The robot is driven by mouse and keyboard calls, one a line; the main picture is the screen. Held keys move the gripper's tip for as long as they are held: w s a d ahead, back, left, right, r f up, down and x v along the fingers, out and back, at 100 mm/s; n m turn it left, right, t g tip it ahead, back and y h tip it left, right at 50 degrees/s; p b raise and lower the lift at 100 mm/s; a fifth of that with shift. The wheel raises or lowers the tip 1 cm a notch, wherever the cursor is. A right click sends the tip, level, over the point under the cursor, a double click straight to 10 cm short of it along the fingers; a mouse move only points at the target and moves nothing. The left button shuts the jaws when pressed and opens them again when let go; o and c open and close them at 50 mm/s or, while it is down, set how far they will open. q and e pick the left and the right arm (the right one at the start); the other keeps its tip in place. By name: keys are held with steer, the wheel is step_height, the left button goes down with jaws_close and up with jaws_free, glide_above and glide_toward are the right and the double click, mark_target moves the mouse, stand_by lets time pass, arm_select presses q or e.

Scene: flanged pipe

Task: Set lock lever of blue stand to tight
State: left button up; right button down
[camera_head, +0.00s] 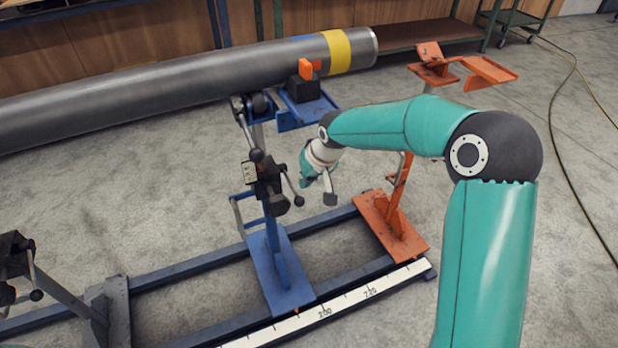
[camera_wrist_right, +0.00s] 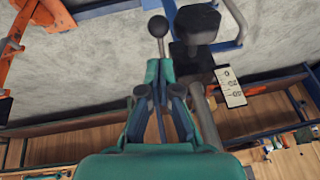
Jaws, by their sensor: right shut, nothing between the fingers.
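The blue stand (camera_head: 272,235) stands on the floor rails, with its head under the pipe (camera_head: 190,88). Its clamp block (camera_head: 268,180) is black and has several ball-ended levers and a knob. One lever (camera_head: 294,185) hangs at the block's right side, close to my right gripper (camera_head: 306,178). In the right wrist view a ball-ended lever (camera_wrist_right: 158,28) rises just beyond the fingertips of my right gripper (camera_wrist_right: 158,66). The fingers are shut and empty; whether they touch the lever I cannot tell. I cannot read from these views whether the lock is tight. My left gripper is out of view.
An orange stand (camera_head: 393,225) stands right of the blue one, with an orange tray top (camera_head: 485,70). A ruler strip (camera_head: 330,308) runs along the front rail. A dark stand (camera_head: 15,260) is at the left edge. A hose (camera_head: 556,110) lies on the open floor at right.

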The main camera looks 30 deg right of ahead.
mark_target(297, 195)
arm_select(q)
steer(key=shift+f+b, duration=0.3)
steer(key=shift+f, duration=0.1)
arm_select(e)
steer(key=x, duration=0.6)
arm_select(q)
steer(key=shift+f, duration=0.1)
